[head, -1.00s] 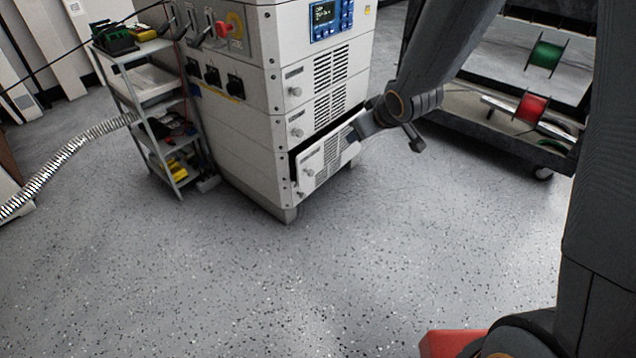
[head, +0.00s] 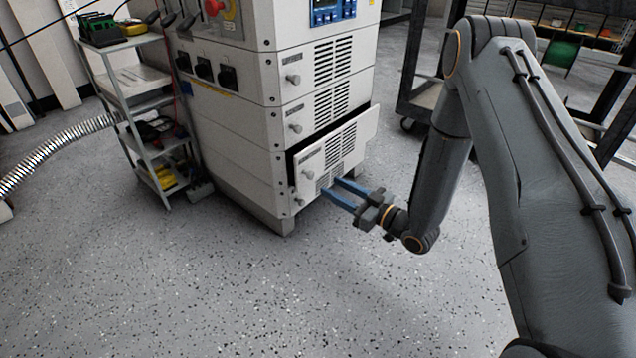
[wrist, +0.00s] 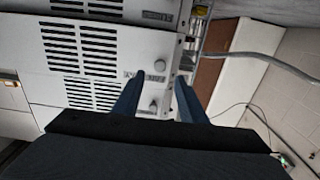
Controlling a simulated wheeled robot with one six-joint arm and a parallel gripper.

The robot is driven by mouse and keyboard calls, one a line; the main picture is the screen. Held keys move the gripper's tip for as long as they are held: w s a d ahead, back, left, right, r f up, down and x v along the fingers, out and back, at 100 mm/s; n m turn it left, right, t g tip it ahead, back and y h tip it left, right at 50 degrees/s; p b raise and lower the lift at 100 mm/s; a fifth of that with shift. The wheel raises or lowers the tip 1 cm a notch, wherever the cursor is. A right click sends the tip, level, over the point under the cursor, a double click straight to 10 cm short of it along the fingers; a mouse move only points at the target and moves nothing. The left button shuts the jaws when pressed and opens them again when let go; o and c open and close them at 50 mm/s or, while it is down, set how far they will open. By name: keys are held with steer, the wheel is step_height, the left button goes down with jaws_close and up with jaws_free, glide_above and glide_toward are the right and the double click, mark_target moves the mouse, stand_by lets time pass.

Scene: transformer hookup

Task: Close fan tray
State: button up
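Whether the fingertips touch the panel I cannot tell.
A grey shelf cart (head: 150,130) with tools stands left of the cabinet. A dark rack (head: 425,105) stands behind my arm at right. The speckled floor in front is clear.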

mark_target(313, 175)
steer(key=b+x, duration=0.3)
steer(key=x, duration=0.4)
steer(key=shift+w, duration=0.1)
jaws_close()
